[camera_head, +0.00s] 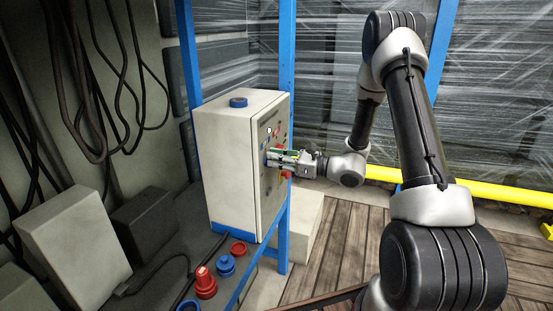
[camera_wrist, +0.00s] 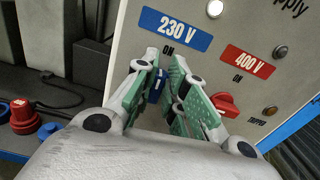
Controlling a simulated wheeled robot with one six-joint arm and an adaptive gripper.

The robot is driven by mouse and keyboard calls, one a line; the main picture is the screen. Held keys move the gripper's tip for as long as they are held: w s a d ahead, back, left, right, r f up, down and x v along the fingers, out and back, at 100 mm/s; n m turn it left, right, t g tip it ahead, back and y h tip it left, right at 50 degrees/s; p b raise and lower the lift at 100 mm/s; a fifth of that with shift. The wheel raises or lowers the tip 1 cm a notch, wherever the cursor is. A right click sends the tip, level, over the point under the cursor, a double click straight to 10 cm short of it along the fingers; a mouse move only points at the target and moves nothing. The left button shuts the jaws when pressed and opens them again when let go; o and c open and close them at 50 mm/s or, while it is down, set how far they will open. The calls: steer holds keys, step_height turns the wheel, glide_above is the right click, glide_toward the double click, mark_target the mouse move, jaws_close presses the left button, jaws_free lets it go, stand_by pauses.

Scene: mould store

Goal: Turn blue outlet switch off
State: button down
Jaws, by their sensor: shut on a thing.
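The pale supply box (camera_head: 228,160) stands on a blue frame, its switch panel facing right. In the wrist view the panel (camera_wrist: 225,50) carries a blue "230 V" label (camera_wrist: 172,28) with "ON" beneath it. The blue outlet switch (camera_wrist: 155,88) lies below that label, between my fingers and partly hidden by them. A white mark shows on it, roughly upright towards "ON"; its exact angle is hard to tell. My gripper (camera_wrist: 164,68) is shut on this switch; in the head view my gripper (camera_head: 280,158) reaches the panel from the right.
A red switch (camera_wrist: 224,103) under a red "400 V" label (camera_wrist: 249,62) sits close to my right finger. Red and blue plugs (camera_head: 206,283) lie on the grey surface below the box. A yellow rail (camera_head: 410,180) runs behind my arm.

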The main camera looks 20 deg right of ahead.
steer(key=n, duration=0.5)
steer(key=s+n, duration=0.1)
steer(key=n, duration=0.2)
steer(key=shift+a+f, duration=0.3)
steer(key=shift+a, duration=0.05)
steer(key=n, duration=0.5)
steer(key=shift+s+a+f, duration=0.1)
steer(key=shift+s+f, duration=0.1)
steer(key=shift+f, duration=0.15)
steer(key=shift+f+n, duration=0.15)
steer(key=shift+n, duration=0.9)
steer(key=shift+f+n, duration=0.15)
steer(key=shift+n, duration=0.9)
steer(key=c, duration=1.5)
jaws_free()
steer(key=shift+o, duration=0.2)
steer(key=v, duration=1.2)
